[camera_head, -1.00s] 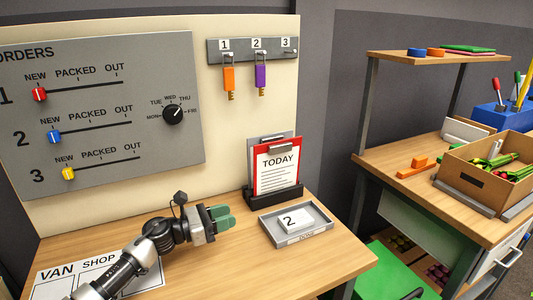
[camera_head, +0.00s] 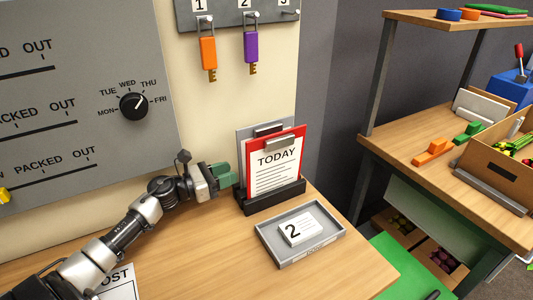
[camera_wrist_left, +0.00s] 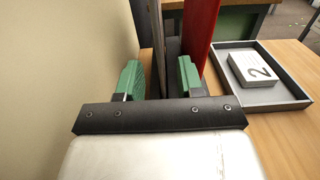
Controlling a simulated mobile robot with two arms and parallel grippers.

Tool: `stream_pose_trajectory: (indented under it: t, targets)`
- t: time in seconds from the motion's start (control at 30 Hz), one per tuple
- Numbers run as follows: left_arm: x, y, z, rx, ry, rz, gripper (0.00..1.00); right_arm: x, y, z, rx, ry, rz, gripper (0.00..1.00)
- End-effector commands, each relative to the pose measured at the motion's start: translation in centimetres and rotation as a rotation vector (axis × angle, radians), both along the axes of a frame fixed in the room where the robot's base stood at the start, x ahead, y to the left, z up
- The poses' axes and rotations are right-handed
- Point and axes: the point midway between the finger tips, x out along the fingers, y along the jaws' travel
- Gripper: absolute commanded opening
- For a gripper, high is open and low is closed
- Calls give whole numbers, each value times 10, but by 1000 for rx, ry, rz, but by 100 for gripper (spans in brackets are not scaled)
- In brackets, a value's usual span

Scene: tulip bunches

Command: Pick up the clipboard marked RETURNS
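Two clipboards stand upright in a black holder (camera_head: 275,200) on the wooden table. The front one is a red clipboard (camera_head: 278,172) with a sheet reading TODAY. Behind it stands a grey clipboard (camera_head: 244,147), mostly covered, and any marking on it is hidden; no RETURNS label shows. My left gripper (camera_head: 224,175) is at the left edge of the clipboards. In the left wrist view its green fingers (camera_wrist_left: 160,78) are open and apart. The edge of the grey clipboard (camera_wrist_left: 157,45) shows ahead between them, and the red clipboard (camera_wrist_left: 201,35) is to the right.
A grey tray (camera_head: 268,246) holding a white block marked 2 (camera_head: 299,229) lies in front of the holder. A wooden bench (camera_head: 400,150) stands at the right.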

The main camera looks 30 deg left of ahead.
Motion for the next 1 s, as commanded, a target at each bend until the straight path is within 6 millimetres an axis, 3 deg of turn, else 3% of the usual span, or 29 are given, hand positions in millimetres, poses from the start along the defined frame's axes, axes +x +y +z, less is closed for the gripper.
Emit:
stream_pose_trajectory:
  t: [0.5,0.8,1.0]
  targets:
    - [47,-28,-3,-3,-1,1,37,9,0,20,1,-15,1,50]
    - [51,-31,-5,1,1,0,37,9,6,20,8,-15,1,50]
    - [50,-31,-5,1,1,0,8,9,8,20,11,-14,1,50]
